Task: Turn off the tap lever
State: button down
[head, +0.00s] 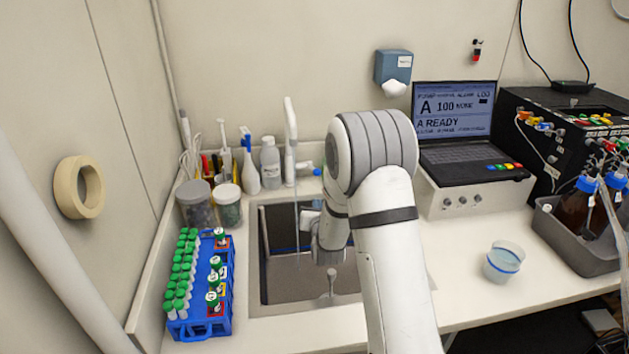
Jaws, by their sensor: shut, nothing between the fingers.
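The white tap (291,145) rises at the back edge of the sink, with a tall spout. Its side lever (305,165) is low on the right of the spout, near a small blue part. A thin, pale vertical line that looks like running water falls from the tap into the basin. My gripper (332,290) hangs in front of the tap, over the front part of the sink, well apart from the lever. Its small fingers appear shut and empty. My arm covers the right part of the sink.
A blue rack (205,322) of green-capped tubes stands left of the sink (280,285). Jars and bottles (270,165) crowd the back left. A laptop (458,125), a plastic beaker (503,262) and a grey tray (575,250) are on the right.

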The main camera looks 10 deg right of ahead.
jog(key=w+d+r+p, duration=0.1)
jog(key=w+p, duration=0.3)
jog(key=w, duration=0.4)
jog(key=shift+w+r, duration=0.4)
jog(key=shift+r, duration=0.25)
jog(key=shift+d, duration=0.1)
